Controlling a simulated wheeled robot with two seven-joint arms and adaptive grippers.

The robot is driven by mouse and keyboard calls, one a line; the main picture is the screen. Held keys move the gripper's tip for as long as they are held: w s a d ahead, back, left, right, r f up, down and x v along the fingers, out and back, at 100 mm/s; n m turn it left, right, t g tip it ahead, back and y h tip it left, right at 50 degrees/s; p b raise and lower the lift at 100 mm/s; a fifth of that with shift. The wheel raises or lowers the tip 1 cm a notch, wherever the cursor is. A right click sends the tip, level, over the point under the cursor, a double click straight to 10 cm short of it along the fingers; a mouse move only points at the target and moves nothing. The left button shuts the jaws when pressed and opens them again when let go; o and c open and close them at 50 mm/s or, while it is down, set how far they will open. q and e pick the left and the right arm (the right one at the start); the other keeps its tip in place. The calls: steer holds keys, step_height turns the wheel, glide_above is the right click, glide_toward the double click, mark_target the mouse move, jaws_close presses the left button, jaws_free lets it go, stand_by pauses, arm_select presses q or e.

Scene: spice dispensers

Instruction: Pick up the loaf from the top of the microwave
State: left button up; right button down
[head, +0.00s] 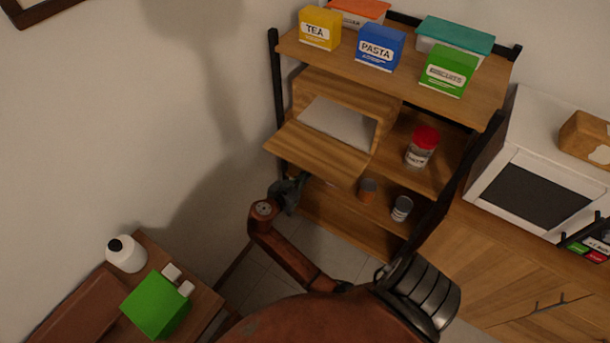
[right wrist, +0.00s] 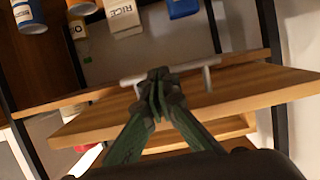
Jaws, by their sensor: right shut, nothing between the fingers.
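A tan block with a pale patch (head: 590,138), which looks like the loaf, sits on top of the white microwave (head: 535,135) at the right of the head view. It is cut by the picture edge. My right gripper (head: 287,190) is far to its left, just below the lowered wooden door of a box on the shelf. In the right wrist view the right gripper's fingertips (right wrist: 158,85) are together and empty, in front of a metal bar handle; I cannot tell whether they touch it. The loaf does not show there. My left gripper is not in view.
The wooden box (head: 345,90) on the shelf unit stands open, its door (head: 318,150) jutting out. Tea (head: 320,28), pasta (head: 380,47) and green (head: 448,70) boxes stand on the top shelf. A red-lidded jar (head: 422,146) stands below. A side table (head: 205,305) is lower left.

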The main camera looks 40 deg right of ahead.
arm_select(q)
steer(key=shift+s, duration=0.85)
arm_select(e)
steer(key=v, duration=0.7)
steer(key=shift+a, duration=0.25)
